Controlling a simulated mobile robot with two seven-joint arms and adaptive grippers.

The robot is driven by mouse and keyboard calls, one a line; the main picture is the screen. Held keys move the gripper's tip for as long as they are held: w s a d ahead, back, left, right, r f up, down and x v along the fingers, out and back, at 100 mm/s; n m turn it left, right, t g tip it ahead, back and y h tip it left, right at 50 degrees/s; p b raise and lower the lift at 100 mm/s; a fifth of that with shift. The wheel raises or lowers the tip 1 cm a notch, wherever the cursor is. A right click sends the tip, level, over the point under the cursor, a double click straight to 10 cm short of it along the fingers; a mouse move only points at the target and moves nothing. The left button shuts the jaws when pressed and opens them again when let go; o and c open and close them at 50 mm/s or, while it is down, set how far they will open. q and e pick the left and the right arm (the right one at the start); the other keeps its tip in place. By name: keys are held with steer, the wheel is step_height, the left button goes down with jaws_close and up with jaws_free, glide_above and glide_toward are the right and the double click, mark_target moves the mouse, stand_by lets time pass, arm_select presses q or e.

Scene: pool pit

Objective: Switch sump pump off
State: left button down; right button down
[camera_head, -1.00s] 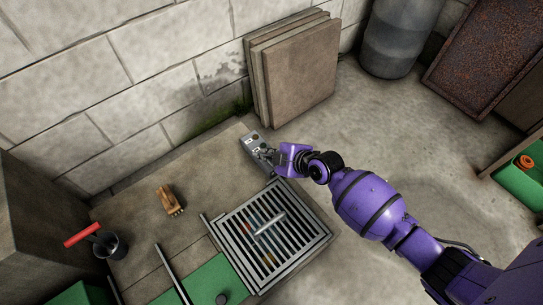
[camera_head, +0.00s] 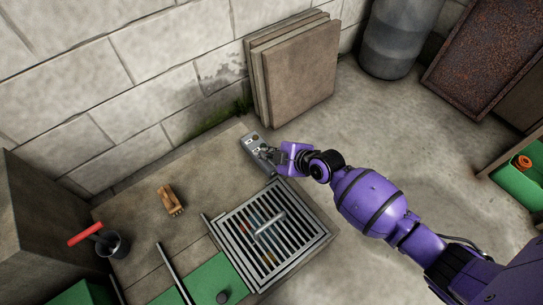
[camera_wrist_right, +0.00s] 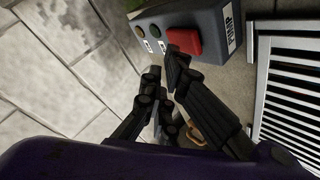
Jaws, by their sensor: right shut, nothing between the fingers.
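The pump control box (camera_head: 256,147) is a small grey box on the stone ledge near the wall. My right gripper (camera_head: 270,154) is at the box's near end. In the wrist view the right gripper (camera_wrist_right: 168,82) is shut and empty, with one dark fingertip overlapping the red switch's lower edge; I cannot tell whether it touches. My left gripper is out of view.
A metal grate (camera_head: 243,238) with a handle covers the pit in front of the box. A wooden brush (camera_head: 170,200) and a dark pot with a red-handled tool (camera_head: 113,244) lie left. Stone slabs (camera_head: 300,72) lean against the wall behind.

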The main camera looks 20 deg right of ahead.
steer(key=r+p, duration=0.2)
steer(key=r, duration=0.1)
steer(key=r+p, duration=0.1)
steer(key=shift+s+d+r, duration=0.15)
steer(key=shift+s+r, duration=0.2)
steer(key=shift+r, duration=0.05)
